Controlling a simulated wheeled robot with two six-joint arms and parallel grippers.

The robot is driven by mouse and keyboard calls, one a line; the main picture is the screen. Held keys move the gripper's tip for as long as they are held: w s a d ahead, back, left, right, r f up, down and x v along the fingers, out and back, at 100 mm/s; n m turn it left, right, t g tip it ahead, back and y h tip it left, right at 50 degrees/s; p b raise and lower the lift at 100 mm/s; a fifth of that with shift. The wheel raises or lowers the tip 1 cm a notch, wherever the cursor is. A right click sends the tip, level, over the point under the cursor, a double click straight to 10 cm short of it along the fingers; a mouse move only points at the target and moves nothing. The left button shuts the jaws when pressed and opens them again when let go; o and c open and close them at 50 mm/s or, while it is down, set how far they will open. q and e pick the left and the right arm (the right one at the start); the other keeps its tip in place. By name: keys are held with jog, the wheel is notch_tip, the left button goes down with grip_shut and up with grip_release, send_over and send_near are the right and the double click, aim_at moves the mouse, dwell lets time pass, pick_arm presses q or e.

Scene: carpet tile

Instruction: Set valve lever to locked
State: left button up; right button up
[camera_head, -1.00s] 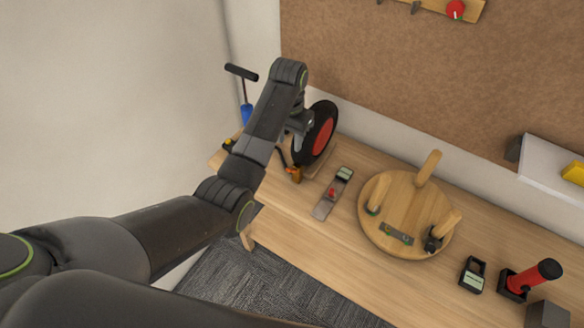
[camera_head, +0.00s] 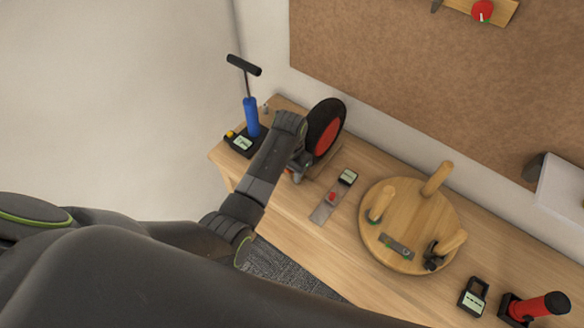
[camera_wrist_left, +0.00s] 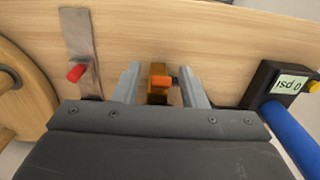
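A small brass fitting with an orange lever (camera_wrist_left: 160,81) stands on the wooden bench in the left wrist view. I take this to be the valve lever. It sits between the two grey fingers of my left gripper (camera_wrist_left: 161,86). The fingers are apart, with visible gaps on both sides of the lever. In the head view my left gripper (camera_head: 297,170) is low over the bench, in front of the black wheel with a red disc (camera_head: 323,132), and mostly hides the fitting. The lever's exact setting cannot be told. My right gripper is out of view.
A blue pump (camera_head: 251,117) with a gauge base stands at the bench's left end. A metal plate with a red knob (camera_head: 332,197) lies right of my gripper. Further right are a round wooden stool (camera_head: 398,215), a black gauge (camera_head: 472,298) and a red cylinder (camera_head: 540,306).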

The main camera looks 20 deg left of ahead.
pick_arm(q)
jog(key=shift+s, duration=0.1)
jog(key=shift+c, duration=0.9)
grip_shut()
